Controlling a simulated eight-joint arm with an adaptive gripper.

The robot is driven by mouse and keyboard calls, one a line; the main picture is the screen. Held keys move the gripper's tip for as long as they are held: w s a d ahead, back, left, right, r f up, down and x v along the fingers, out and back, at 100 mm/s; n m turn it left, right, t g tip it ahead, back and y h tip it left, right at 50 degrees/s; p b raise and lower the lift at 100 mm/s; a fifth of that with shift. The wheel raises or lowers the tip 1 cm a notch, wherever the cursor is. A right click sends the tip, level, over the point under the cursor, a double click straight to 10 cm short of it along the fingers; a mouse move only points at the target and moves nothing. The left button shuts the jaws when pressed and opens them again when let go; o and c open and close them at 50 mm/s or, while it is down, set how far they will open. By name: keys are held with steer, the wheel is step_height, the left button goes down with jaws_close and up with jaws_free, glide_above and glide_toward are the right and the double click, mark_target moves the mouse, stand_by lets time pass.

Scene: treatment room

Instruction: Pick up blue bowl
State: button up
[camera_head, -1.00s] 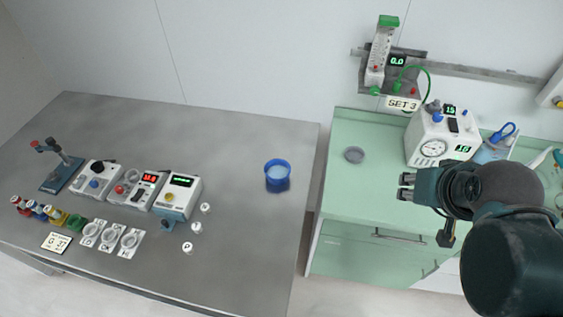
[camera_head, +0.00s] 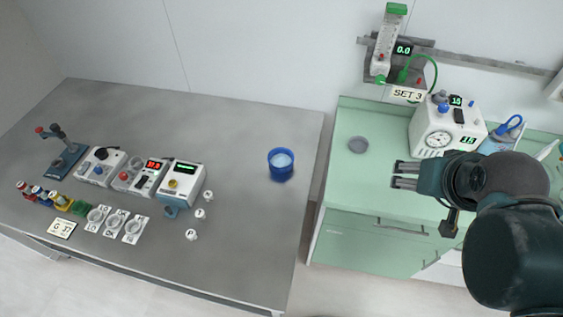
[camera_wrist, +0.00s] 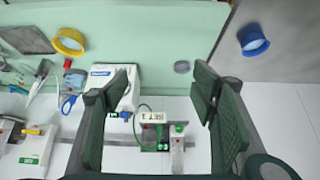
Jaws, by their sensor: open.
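The blue bowl (camera_head: 281,161) stands on the grey metal table (camera_head: 245,215), near its right end, with a pale inside. It also shows in the wrist view (camera_wrist: 252,39) at the upper right. My gripper (camera_head: 404,175) is over the green cabinet, to the right of the bowl and well apart from it. In the wrist view my gripper (camera_wrist: 165,95) has its two dark fingers spread wide with nothing between them.
The green cabinet (camera_head: 345,190) carries a small grey dish (camera_head: 358,144) and a white device with a dial (camera_head: 440,128). A flowmeter (camera_head: 387,50) hangs on the wall rail. Several instruments and small jars occupy the table's left half. Bare table surrounds the bowl.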

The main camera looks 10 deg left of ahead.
steer(key=o, duration=0.5)
steer(key=shift+c, duration=0.2)
steer(key=w+a+f+n+g+y, duration=0.15)
steer(key=w+a+n, duration=0.25)
steer(key=w+a, duration=0.4)
steer(key=w+a+f+n+g+h, duration=0.1)
steer(key=w+a+f+n+g, duration=0.15)
steer(key=w+a+n, duration=0.4)
steer(key=w+a+f+n+g, duration=0.1)
steer(key=w+a+f+n, duration=0.2)
steer(key=a+f, duration=0.6)
steer(key=w+a+f+n+g, duration=0.2)
steer(key=a+f, duration=0.7)
steer(key=a, duration=0.5)
steer(key=shift+w+a+n, duration=0.3)
steer(key=shift+w+n, duration=0.55)
steer(key=shift+w, duration=0.35)
steer(key=shift+f, duration=0.1)
